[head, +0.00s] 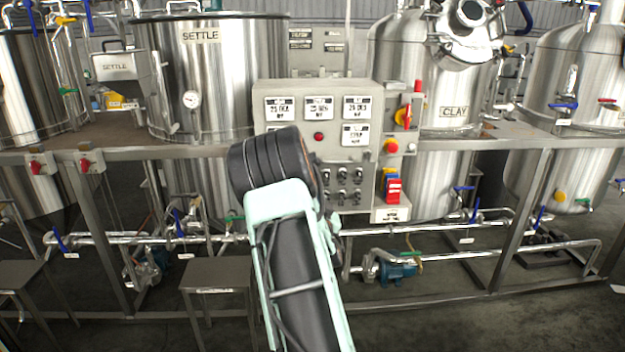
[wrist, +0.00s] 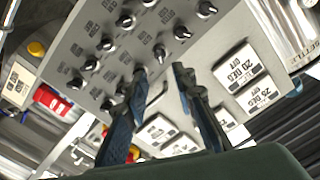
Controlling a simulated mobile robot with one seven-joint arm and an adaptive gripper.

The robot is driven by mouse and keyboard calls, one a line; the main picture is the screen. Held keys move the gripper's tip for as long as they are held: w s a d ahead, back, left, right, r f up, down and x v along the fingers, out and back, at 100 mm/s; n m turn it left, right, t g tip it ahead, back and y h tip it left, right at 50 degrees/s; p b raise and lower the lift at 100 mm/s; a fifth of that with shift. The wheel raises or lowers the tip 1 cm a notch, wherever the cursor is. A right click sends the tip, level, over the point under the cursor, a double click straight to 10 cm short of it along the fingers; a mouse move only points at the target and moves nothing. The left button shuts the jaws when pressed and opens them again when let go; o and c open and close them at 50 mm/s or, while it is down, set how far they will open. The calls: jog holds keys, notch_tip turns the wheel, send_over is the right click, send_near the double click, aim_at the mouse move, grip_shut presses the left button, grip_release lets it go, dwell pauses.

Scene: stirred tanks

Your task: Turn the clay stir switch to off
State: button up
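The grey control panel (head: 363,150) stands in the middle of the head view and carries rows of small black rotary switches (head: 343,174). The wrist view shows these switches (wrist: 107,44) close up and tilted, with small dark labels that I cannot read. I cannot tell which one is the clay stir switch. My gripper (wrist: 160,72) is open in front of the panel, its two dark fingers apart with nothing seen held between them. A switch (wrist: 160,54) shows just beyond the gap between the fingertips. In the head view my arm hides the panel's lower left part and most of the gripper.
White display plates (head: 319,108) and a red button (head: 319,136) sit higher on the panel. Red lockout tags (head: 393,190) and an emergency button (head: 391,146) are at its right. The clay tank (head: 415,80) stands behind; a steel rail (head: 480,137) crosses in front.

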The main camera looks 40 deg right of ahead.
jog(key=x, duration=1)
jog(key=shift+d, duration=0.15)
grip_shut()
